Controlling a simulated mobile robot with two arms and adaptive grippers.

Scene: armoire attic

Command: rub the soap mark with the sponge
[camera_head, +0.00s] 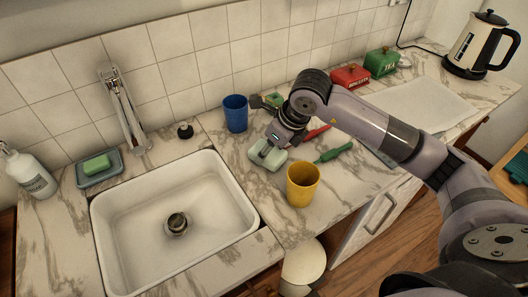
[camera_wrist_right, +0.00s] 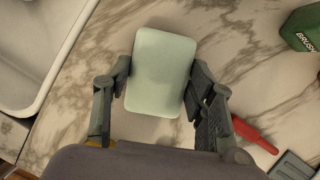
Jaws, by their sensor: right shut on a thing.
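My right gripper (camera_head: 270,146) is shut on a pale green rounded block, which looks like the sponge (camera_head: 267,155). It is just right of the sink, between the blue and yellow cups. In the right wrist view the sponge (camera_wrist_right: 162,72) sits between the two fingers of the right gripper (camera_wrist_right: 160,92), its broad face toward the camera. I cannot tell whether it touches the marble counter (camera_head: 225,125). No soap mark can be made out; it may be hidden under the sponge. My left gripper is not in view.
The white sink (camera_head: 120,240) lies to the left. A blue cup (camera_head: 235,113) stands behind the sponge and a yellow cup (camera_head: 302,185) in front. A green-handled tool (camera_head: 333,154) lies to the right. A green soap bar (camera_head: 96,165) rests in a dish. A kettle (camera_head: 478,48) stands far right.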

